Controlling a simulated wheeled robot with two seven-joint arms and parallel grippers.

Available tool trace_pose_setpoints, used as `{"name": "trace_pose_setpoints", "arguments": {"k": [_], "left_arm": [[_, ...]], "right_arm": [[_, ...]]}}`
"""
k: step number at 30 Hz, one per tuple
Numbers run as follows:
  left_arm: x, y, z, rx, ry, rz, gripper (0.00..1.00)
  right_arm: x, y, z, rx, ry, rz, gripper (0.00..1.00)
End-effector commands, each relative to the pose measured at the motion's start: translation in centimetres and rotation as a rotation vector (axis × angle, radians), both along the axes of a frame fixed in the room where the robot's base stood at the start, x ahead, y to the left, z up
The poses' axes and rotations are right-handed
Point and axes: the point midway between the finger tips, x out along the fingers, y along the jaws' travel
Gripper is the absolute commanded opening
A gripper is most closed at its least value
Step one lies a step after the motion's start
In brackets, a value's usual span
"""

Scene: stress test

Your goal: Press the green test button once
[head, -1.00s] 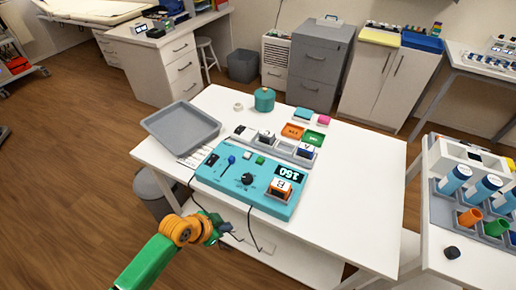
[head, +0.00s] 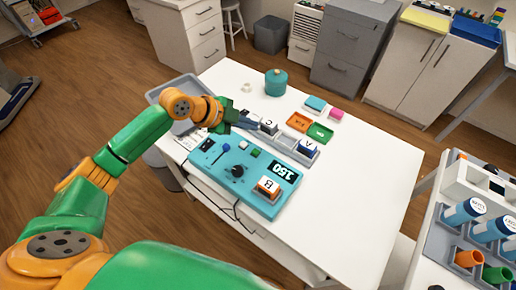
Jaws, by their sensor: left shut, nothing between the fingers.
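The teal test box (head: 213,171) lies on the white table. The small green button (head: 256,152) is on its top face, beside a white button (head: 242,145). A blue lever (head: 219,153), a black knob (head: 237,171) and a display reading 150 (head: 285,172) are also on it. A block marked B (head: 268,186) sits at its near right end. My left gripper (head: 246,122) is shut and empty. It appears above the far side of the box, close to the row of lettered blocks, apart from the green button. My right gripper is not in view.
A grey rail with lettered blocks such as A (head: 308,147) runs behind the box. A grey tray (head: 180,84) is partly hidden by my left arm. Orange (head: 299,121) and green (head: 320,132) trays and a teal pot (head: 276,83) stand farther back. The table's right side is clear.

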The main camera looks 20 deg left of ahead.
Motion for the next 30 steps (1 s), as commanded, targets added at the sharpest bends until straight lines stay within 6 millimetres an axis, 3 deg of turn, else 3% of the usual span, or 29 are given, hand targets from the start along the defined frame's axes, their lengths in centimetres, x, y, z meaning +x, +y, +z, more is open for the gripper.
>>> {"name": "trace_pose_setpoints", "arguments": {"k": [8, 21, 30], "left_arm": [[0.0, 0.0, -0.9, 0.000, 0.001, 0.000, 0.00], [0.0, -0.1, -7.1, 0.000, 0.002, 0.001, 0.00], [0.0, -0.1, -9.0, -0.001, 0.001, 0.001, 0.00]], "right_arm": [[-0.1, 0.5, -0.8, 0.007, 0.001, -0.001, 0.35], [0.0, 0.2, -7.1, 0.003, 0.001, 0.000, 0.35], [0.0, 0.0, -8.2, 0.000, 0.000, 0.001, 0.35]]}}
